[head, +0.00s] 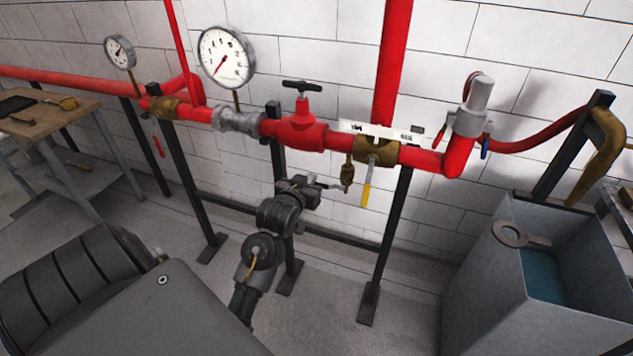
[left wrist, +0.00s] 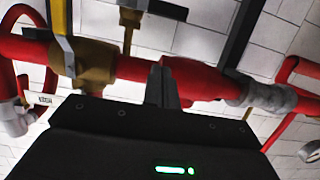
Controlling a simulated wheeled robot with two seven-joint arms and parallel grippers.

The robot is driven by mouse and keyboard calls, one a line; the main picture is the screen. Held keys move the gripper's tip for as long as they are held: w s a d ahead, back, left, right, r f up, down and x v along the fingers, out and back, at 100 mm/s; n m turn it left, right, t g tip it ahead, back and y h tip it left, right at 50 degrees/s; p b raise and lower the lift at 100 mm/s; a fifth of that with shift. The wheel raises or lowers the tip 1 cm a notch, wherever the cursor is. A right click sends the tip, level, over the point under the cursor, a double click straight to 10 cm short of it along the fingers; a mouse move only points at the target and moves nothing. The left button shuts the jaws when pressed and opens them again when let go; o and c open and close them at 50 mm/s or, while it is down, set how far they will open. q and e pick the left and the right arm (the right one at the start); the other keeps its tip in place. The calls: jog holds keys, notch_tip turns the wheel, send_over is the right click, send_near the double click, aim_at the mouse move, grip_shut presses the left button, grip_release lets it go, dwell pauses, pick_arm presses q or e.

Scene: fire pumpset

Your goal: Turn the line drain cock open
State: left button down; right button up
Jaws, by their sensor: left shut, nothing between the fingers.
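The small brass line drain cock (head: 347,175) hangs below the red pipe, just left of a yellow lever (head: 366,194) on a brass valve body (head: 376,150). In the left wrist view, the cock (left wrist: 130,18) shows at the top, with the yellow lever (left wrist: 58,18) to its left. My left gripper (head: 330,185) is shut and empty, a little left of the cock in the head view. Its closed fingers (left wrist: 162,88) point toward the pipe in the left wrist view. I cannot tell the exact gap or the cock's handle position. My right gripper is out of view.
A red valve with a black handle (head: 302,87) and two gauges (head: 227,56) sit along the pipe. Black posts (head: 388,240) support the pipe. A grey tank (head: 480,270) stands at right, a wooden-topped bench (head: 50,125) at left.

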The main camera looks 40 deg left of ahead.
pick_arm(q)
send_over(317, 183)
jog(key=s+d, duration=0.1)
jog(key=s, duration=0.1)
jog(key=f, duration=0.1)
notch_tip(317, 183, down, 4)
jog(key=shift+w+d+f+p, duration=0.1)
jog(key=shift+f+p, duration=0.05)
jog(key=shift+p, duration=0.55)
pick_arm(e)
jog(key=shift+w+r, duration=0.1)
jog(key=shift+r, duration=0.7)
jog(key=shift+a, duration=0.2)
pick_arm(q)
jog(key=shift+w+f, duration=0.1)
